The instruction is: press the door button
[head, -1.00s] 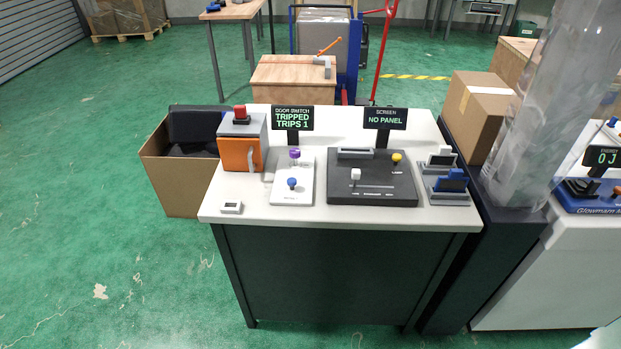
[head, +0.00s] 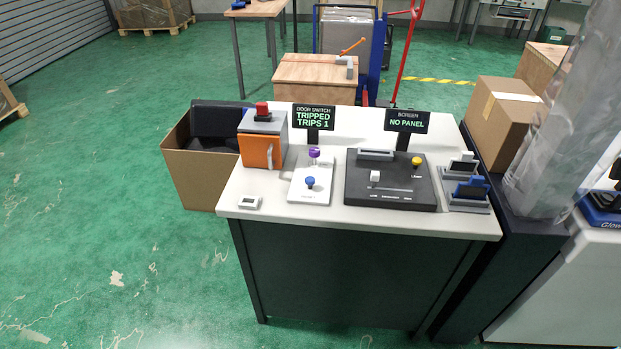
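The door switch unit is a white plate (head: 318,191) with a blue button (head: 310,182) at its front and a purple knob (head: 314,154) at its back. I cannot tell which of these is the door button. A sign (head: 314,117) behind it reads "DOOR SWITCH TRIPPED TRIPS 1". To its left stands a grey box with an orange door (head: 260,152) and a red button (head: 262,111) on top. The orange door looks closed. Neither of my grippers is in the head view.
The white bench top (head: 350,222) also bears a dark panel (head: 391,199) under a "NO PANEL" sign (head: 407,122), and a small white device (head: 249,202). An open cardboard box (head: 190,180) stands left of the bench. Green floor is clear in front and left.

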